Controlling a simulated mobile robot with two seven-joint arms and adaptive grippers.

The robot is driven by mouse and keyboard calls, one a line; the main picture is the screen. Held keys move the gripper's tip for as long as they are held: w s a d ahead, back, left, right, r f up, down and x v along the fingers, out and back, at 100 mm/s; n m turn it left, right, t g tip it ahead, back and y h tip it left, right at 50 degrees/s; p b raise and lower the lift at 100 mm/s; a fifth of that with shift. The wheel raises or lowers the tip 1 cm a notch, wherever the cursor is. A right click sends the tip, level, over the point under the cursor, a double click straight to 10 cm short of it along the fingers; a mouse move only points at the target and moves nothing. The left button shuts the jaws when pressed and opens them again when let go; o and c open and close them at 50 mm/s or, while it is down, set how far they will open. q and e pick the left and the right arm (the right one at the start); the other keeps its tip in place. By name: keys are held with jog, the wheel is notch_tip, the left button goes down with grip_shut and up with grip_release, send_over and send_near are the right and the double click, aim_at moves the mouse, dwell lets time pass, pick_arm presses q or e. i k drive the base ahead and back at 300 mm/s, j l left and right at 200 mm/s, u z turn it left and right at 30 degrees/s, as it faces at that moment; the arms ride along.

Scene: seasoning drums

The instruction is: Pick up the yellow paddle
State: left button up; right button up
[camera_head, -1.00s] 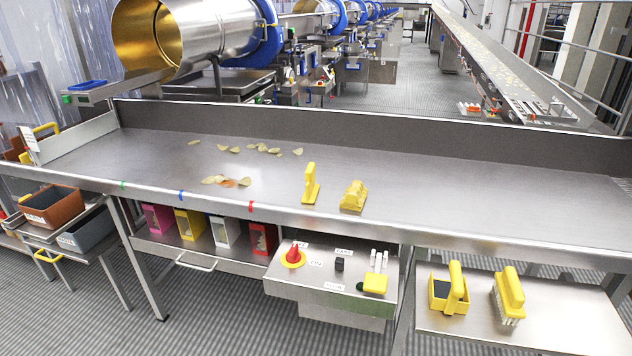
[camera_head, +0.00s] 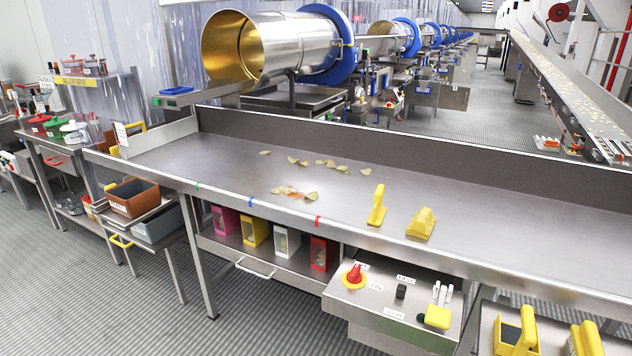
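Two yellow tools are on the steel table (camera_head: 300,178) near its front edge. One (camera_head: 377,206) has a slim upright yellow part on a flat base, and looks most like a paddle. The other, a low yellow block-like tool (camera_head: 421,223), sits just to its right, a small gap apart. I cannot tell for certain which one is the paddle. Neither of my grippers is in view, and nothing touches the two tools.
Several chips (camera_head: 330,163) are scattered on the table, left of the tools. A raised back wall (camera_head: 420,148) bounds the table. Below are coloured boxes (camera_head: 255,232), a panel with a red knob (camera_head: 355,275), and a shelf with a yellow scoop-like tool (camera_head: 516,333).

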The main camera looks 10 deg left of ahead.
aim_at(377, 216)
jog(key=i+j+z, duration=0.55)
jog(key=i+j, duration=0.15)
jog(key=i, duration=0.1)
